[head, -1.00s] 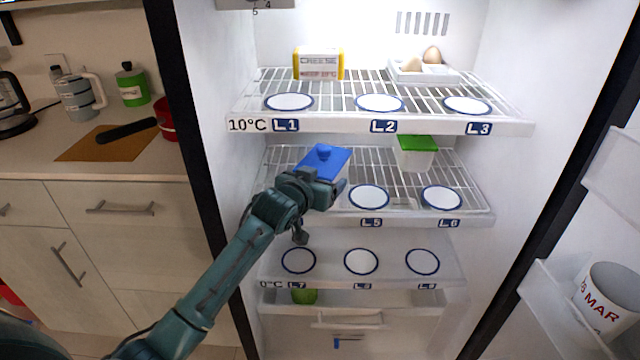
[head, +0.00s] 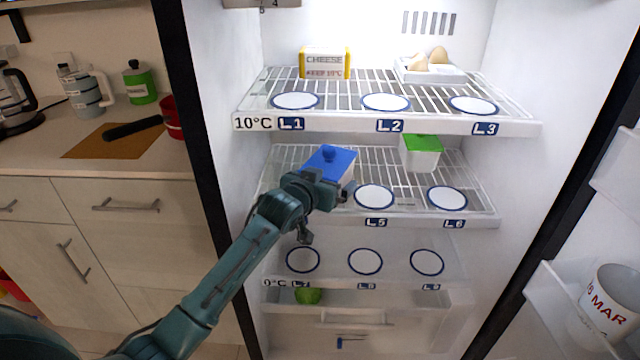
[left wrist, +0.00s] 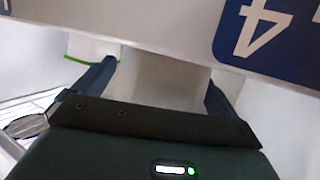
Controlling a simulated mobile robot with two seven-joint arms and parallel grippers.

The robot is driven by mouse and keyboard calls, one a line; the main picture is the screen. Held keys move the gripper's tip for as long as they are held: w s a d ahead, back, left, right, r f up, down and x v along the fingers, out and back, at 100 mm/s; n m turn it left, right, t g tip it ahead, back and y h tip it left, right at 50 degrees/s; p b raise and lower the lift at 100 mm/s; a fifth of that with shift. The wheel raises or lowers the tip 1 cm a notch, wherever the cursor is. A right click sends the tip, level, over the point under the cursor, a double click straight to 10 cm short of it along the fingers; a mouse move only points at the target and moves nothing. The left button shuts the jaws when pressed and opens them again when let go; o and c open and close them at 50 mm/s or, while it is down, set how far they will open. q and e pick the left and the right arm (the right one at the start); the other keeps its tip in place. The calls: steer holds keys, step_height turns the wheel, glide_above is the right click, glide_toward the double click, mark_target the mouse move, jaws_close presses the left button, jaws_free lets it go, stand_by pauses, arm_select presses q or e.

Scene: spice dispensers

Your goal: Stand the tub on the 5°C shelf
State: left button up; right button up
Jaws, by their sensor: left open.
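A white tub with a blue lid (head: 331,160) stands upright at the left place of the middle shelf (head: 424,219), beside the L5 spot. My left gripper (head: 325,190) is in front of it. In the left wrist view the tub's pale wall (left wrist: 160,78) lies between the two open fingers. My gripper and arm hide the tub's lower part and the left end of the shelf's front edge, with its temperature label. A second tub, with a green lid (head: 421,153), stands farther back on the same shelf. My right gripper is not in view.
The upper shelf (head: 360,123), marked 10°C, holds a cheese box (head: 325,63) and an egg tray (head: 430,74). Round spots L5 (head: 374,196) and L6 (head: 446,199) are empty. The lowest shelf, marked 0°C, has empty spots above a drawer (head: 350,315).

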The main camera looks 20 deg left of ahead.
arm_select(q)
steer(key=p+v, duration=0.2)
steer(key=v, duration=0.9)
steer(key=s+d+f+h, duration=0.1)
steer(key=s+d+f, duration=0.1)
steer(key=s, duration=0.6)
steer(key=s+d+f+g+h, duration=0.1)
steer(key=s+d+f, duration=0.1)
steer(key=s+f, duration=0.3)
steer(key=s+d+f+h, duration=0.1)
steer(key=s+f, duration=0.3)
steer(key=s, duration=0.6)
steer(key=shift+s+d+f+m, duration=0.2)
steer(key=shift+s+d+m, duration=0.1)
steer(key=shift+d, duration=0.55)
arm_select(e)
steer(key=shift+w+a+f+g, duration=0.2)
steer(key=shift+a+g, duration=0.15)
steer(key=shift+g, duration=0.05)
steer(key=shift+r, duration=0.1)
